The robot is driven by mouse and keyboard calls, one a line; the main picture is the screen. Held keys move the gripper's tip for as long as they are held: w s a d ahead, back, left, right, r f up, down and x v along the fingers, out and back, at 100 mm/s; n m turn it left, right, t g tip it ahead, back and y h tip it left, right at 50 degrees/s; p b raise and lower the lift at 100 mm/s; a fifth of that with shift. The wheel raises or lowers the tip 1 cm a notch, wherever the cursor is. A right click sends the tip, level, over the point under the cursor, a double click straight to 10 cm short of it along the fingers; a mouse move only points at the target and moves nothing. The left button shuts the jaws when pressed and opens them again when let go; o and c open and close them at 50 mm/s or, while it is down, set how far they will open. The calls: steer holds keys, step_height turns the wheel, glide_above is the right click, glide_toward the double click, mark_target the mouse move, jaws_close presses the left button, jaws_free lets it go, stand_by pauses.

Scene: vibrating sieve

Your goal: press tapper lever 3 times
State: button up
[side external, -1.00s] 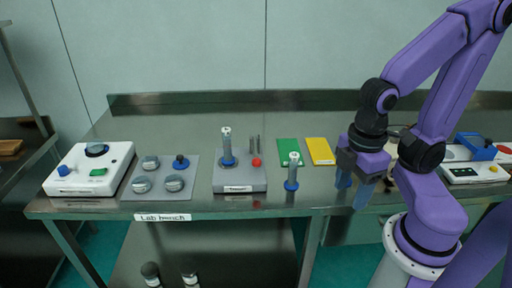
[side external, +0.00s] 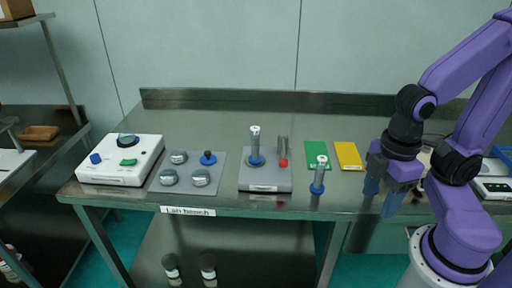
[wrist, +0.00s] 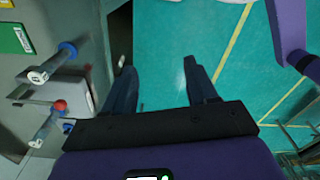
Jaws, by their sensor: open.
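The grey tapper unit (side external: 265,184) stands near the front middle of the bench. It carries an upright grey cylinder with a blue collar (side external: 255,147) and a red-tipped lever (side external: 283,163) at its right. The red knob also shows at the left of the wrist view (wrist: 59,105). My gripper (side external: 381,196) is open and empty, pointing down by the bench's front edge, well right of the tapper unit and apart from it. In the wrist view my fingers (wrist: 159,72) are spread with only floor between them.
A loose cylinder with a blue collar (side external: 319,174) stands between the tapper unit and my gripper. Green (side external: 318,155) and yellow (side external: 348,156) cards lie behind it. A white machine (side external: 120,160) and a grey mat with round weights (side external: 215,183) are left. The bench's back is clear.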

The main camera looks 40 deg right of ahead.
jaws_close()
stand_by(1.6)
